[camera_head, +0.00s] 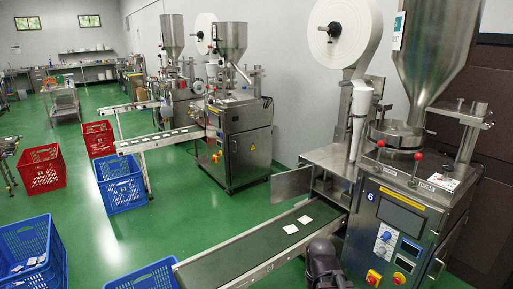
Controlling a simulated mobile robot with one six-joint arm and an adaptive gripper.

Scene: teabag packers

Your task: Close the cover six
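The machine marked "6" (406,215) stands at the right, with a steel hopper, a white paper roll and a front control panel. A flat metal cover (291,185) juts out to the left from its side, above the conveyor belt. It stands open, swung away from the housing, and a dark opening shows beside it. A dark rounded part of my arm shows at the bottom centre, in front of the belt and the machine's lower left corner. My gripper's fingers cannot be seen.
The conveyor (246,252) runs left from machine six and carries white teabag packets (291,229). Blue crates (34,256) and red crates (42,169) stand on the green floor. Another packing machine (240,130) stands behind. Open floor lies left of the conveyor.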

